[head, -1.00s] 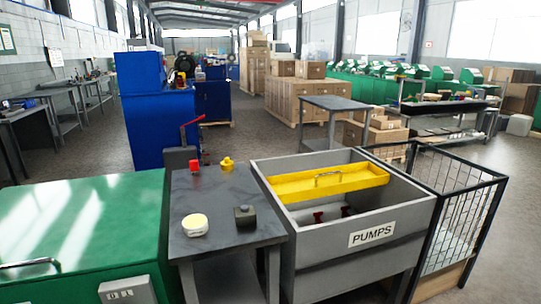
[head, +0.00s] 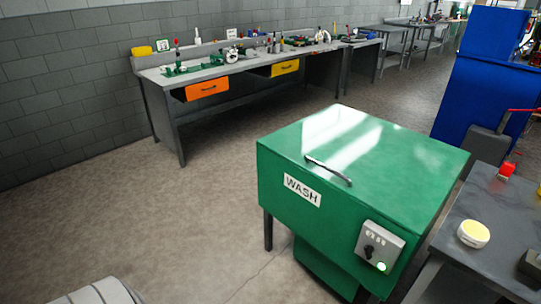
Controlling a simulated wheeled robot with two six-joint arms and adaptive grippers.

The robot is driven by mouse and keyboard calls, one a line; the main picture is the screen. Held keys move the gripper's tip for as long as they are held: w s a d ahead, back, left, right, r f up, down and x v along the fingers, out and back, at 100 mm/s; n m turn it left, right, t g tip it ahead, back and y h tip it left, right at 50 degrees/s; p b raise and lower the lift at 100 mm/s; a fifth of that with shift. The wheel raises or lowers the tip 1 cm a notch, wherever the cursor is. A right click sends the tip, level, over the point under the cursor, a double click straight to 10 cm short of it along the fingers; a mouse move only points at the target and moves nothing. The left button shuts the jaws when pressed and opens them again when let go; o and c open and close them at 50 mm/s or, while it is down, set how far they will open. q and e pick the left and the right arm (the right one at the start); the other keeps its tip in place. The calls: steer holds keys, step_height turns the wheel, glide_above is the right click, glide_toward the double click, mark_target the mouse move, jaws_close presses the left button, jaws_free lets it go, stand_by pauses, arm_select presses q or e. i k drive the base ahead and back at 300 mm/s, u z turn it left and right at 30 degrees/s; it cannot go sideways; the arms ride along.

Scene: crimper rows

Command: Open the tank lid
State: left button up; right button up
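A green wash tank (head: 310,215) with a white WASH label (head: 302,191) stands right of centre in the head view. Its flat green lid (head: 370,150) is shut. A dark bar handle (head: 328,171) sits on the lid near its front edge. A grey control box (head: 380,246) with a black knob and a lit green lamp is on the tank's front right. Neither of my grippers is in view.
A grey table (head: 490,233) with a cream-lidded round tub (head: 473,234) and a red item stands close to the tank's right. A workbench (head: 235,68) with orange and yellow drawers lines the back wall. The floor left of the tank is clear.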

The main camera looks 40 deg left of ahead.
mark_target(404, 176)
steer(key=u, duration=0.85)
steer(key=k, duration=0.2)
steer(key=u, duration=0.65)
steer(key=i, duration=1)
steer(key=z, duration=0.55)
